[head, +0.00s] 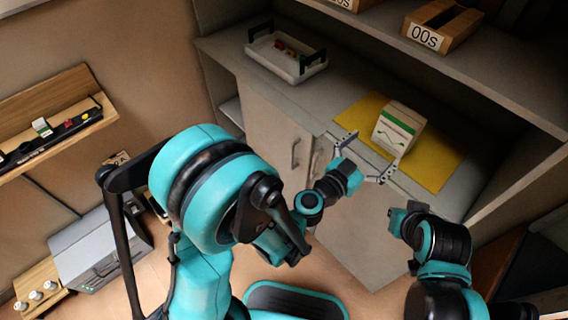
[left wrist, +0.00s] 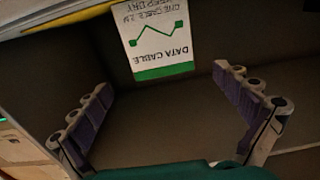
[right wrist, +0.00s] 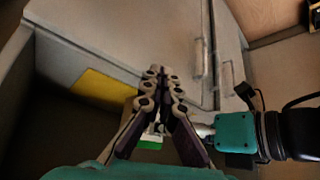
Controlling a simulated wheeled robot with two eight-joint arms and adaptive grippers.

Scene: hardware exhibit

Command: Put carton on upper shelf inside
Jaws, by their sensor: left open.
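The carton (head: 398,127), white with a green band, stands on a yellow mat (head: 440,162) on the grey counter. In the left wrist view the carton (left wrist: 157,40) reads "DATA CABLE" upside down, ahead of my fingers. My left gripper (head: 367,158) is open and empty at the counter's front edge, just short of the carton, its fingers spread. My right gripper (head: 398,218) is lower right, away from the carton; in the right wrist view its fingers (right wrist: 160,75) come together with nothing seen between them. The upper shelf (head: 480,75) is above and behind the carton.
A cardboard bin marked "00s" (head: 440,27) stands on the upper shelf, with another at the top edge. A white tray with black handles (head: 286,56) sits on the counter at left. Cabinet doors (head: 275,135) are below. A wall shelf (head: 60,135) is far left.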

